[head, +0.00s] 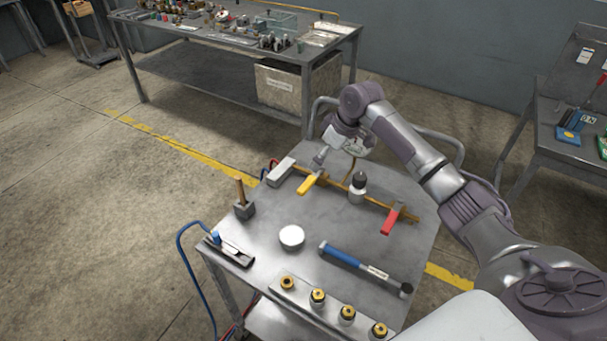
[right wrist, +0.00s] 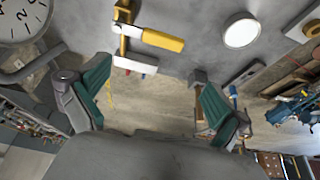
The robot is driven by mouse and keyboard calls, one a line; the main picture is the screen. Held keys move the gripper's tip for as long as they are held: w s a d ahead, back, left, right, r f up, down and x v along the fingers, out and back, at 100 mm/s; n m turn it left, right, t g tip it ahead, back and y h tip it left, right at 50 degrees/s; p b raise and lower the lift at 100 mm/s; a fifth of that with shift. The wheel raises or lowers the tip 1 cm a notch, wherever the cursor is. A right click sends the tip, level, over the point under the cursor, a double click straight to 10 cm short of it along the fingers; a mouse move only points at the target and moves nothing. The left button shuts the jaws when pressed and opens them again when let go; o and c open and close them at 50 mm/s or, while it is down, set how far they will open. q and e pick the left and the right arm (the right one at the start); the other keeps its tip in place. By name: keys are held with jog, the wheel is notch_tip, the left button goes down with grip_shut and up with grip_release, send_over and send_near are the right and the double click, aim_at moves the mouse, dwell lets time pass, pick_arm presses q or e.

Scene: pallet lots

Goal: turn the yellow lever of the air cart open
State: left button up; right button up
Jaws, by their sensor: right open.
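The yellow lever (head: 308,184) sits on a brass pipe (head: 345,187) on top of the grey air cart (head: 300,214). In the right wrist view the yellow lever (right wrist: 162,40) lies near the top centre, sticking out sideways from the brass fitting (right wrist: 124,30). My right gripper (head: 336,150) is above the far side of the cart, just behind the yellow lever. In its wrist view the right gripper (right wrist: 156,75) is open and empty, its fingers wide apart. The lever is beyond the fingertips, apart from them. My left gripper is not in view.
A red lever (head: 392,219) sits farther right on the pipe. A blue-handled tool (head: 355,262), a white disc (head: 291,237), a block with a wooden handle (head: 243,207) and several brass-topped fittings (head: 318,297) are on the cart. A cluttered bench (head: 180,24) stands behind.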

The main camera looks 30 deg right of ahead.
notch_tip(320, 180, down, 2)
jog(key=p, duration=0.1)
send_over(307, 184)
jog(key=s+d, duration=0.1)
jog(key=s, duration=0.1)
notch_tip(307, 184, down, 6)
jog(key=shift+d+r, duration=0.1)
jog(key=shift+r, duration=0.05)
jog(key=x, duration=0.3)
jog(key=shift+w, duration=0.15)
jog(key=shift+f, duration=0.45)
jog(key=shift+w+f, duration=0.1)
jog(key=c, duration=1.5)
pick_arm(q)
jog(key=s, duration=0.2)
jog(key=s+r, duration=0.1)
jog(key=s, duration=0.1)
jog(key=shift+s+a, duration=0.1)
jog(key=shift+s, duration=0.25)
pick_arm(e)
jog(key=shift+c, duration=0.2)
